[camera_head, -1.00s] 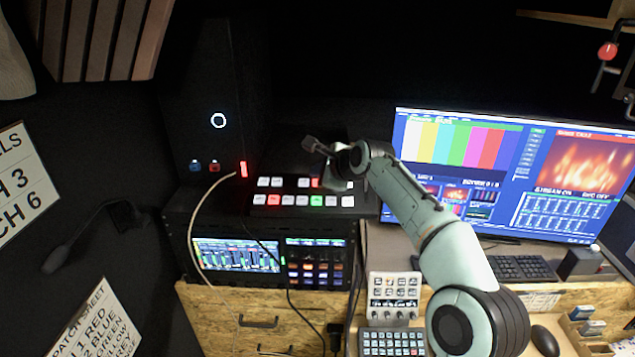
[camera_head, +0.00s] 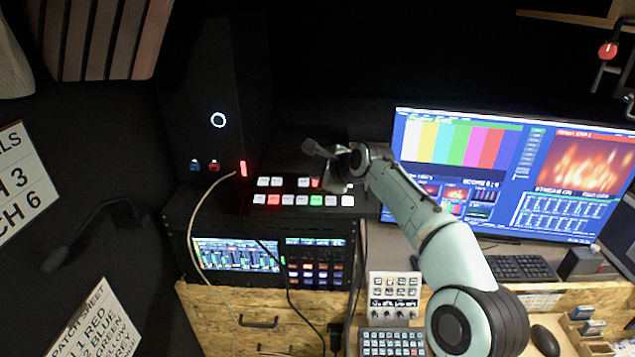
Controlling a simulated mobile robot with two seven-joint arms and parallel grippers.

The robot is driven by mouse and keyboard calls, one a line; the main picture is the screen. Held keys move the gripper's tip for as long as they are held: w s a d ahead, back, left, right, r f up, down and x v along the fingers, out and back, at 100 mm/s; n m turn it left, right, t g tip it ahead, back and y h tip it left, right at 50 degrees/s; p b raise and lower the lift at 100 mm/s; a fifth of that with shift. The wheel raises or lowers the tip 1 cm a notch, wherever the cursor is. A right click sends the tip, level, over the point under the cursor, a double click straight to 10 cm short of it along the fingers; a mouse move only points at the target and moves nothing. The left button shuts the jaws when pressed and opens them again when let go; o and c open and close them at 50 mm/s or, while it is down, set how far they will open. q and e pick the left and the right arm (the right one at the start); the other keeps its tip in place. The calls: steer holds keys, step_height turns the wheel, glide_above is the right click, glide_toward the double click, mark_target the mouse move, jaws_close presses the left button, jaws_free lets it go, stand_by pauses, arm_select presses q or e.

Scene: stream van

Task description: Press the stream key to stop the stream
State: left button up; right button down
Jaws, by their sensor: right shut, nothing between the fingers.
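The switcher panel (camera_head: 262,200) sits on top of the dark rack and carries two rows of lit keys. Most keys are white; the lower row has a red key (camera_head: 273,200) and a green key (camera_head: 316,200). Another red key (camera_head: 315,183) glows in the upper row, right beside my right gripper (camera_head: 334,184). Which key is the stream key cannot be read. My right gripper is shut and empty, over the upper right of the panel; its hand hides the keys there, and contact cannot be told. My left gripper is not in view.
The large monitor (camera_head: 470,170) stands right of the panel, behind my right arm; its text seems to read stream on. A small control pad (camera_head: 394,296) and a keyboard (camera_head: 393,342) lie below. A pale cable (camera_head: 192,240) hangs across the rack's left side.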

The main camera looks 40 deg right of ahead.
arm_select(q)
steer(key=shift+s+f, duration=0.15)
arm_select(e)
steer(key=shift+w+f, duration=0.1)
steer(key=shift+f, duration=0.3)
stand_by(0.4)
steer(key=shift+r, duration=0.1)
steer(key=shift+r+p, duration=0.35)
steer(key=shift+r, duration=0.4)
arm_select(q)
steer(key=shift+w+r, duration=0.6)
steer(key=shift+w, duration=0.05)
arm_select(e)
steer(key=shift+s, duration=0.2)
